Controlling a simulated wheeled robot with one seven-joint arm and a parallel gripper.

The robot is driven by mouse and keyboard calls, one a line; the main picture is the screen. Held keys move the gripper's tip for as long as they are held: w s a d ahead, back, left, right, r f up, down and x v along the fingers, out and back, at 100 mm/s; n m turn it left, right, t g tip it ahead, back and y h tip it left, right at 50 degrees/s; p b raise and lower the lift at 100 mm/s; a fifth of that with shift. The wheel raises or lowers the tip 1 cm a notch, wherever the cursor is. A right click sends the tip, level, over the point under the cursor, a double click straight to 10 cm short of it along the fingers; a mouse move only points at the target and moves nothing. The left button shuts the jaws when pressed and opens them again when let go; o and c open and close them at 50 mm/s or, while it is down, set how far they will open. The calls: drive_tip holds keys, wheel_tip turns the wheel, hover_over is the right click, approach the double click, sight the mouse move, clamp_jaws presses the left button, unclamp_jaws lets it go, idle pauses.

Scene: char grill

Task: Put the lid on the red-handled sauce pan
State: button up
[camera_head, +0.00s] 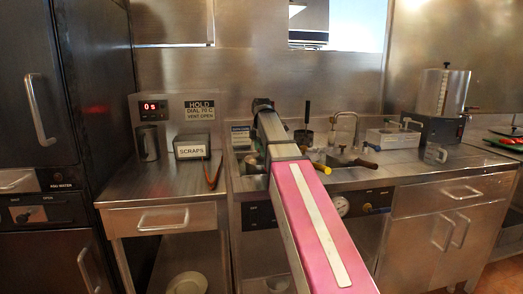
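My pink and grey arm runs from the bottom edge up to a dark joint at its far end, over the cooktop (296,182). I see no gripper fingers; the gripper seems hidden behind or below the arm. Small pans sit on the cooktop to the right of the arm. One dark pan (345,157) has a brownish handle (364,164), and a yellow handle (322,168) shows beside the arm. I cannot tell which pan is the red-handled one. I cannot make out a separate lid. The arm covers part of the cooktop.
A box marked SCRAPS (192,147) and a metal cup (148,143) stand on the left counter (150,185). A dark tong-like tool (213,175) lies near its right edge. A lidded metal box (393,137) and a tall steel container (442,92) stand at right.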

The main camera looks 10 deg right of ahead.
wheel_tip(320, 180, up, 11)
idle(0.8)
drive_tip(key=shift+f, duration=0.1)
